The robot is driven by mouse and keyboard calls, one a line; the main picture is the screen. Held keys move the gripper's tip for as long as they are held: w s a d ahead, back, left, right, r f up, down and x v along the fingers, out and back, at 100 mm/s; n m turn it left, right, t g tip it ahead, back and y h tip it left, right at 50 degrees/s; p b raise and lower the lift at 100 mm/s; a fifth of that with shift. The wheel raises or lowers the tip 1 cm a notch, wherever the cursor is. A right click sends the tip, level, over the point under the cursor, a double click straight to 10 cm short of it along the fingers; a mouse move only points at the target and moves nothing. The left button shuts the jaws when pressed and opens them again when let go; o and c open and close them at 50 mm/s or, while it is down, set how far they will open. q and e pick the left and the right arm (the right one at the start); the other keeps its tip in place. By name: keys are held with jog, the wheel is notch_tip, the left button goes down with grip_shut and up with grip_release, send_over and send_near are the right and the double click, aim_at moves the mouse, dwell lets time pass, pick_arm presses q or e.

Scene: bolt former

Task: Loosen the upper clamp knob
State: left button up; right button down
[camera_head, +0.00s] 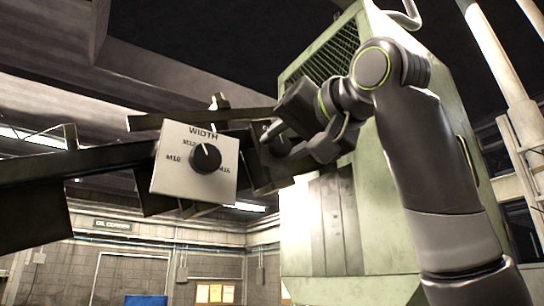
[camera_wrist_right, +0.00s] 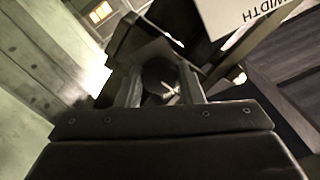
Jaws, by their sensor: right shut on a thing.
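The clamp knob (camera_wrist_right: 160,82) is a dark round knob with a light mark on its face. In the right wrist view it sits between the two fingers of my right gripper (camera_wrist_right: 165,92), which is shut on it. In the head view my right gripper (camera_head: 283,140) reaches in from the right to the dark clamp parts beside the width panel. The knob (camera_head: 272,135) is small, dark and partly covered by the gripper there. I cannot tell how far it is turned. My left gripper is not in view.
A white WIDTH panel (camera_head: 171,184) with a black dial (camera_head: 205,158) hangs just left of the gripper. Dark rails (camera_head: 80,166) run to the left. The pale green machine cabinet (camera_head: 303,225) stands behind my right arm.

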jog(key=m+b, duration=0.1)
jog(key=m, duration=0.2)
jog(key=shift+f, duration=0.15)
jog(key=m+b, duration=0.1)
jog(key=m, duration=0.1)
jog(key=shift+m, duration=0.4)
jog(key=c, duration=0.8)
grip_release()
jog(key=shift+c, duration=0.2)
jog(key=shift+s, duration=0.1)
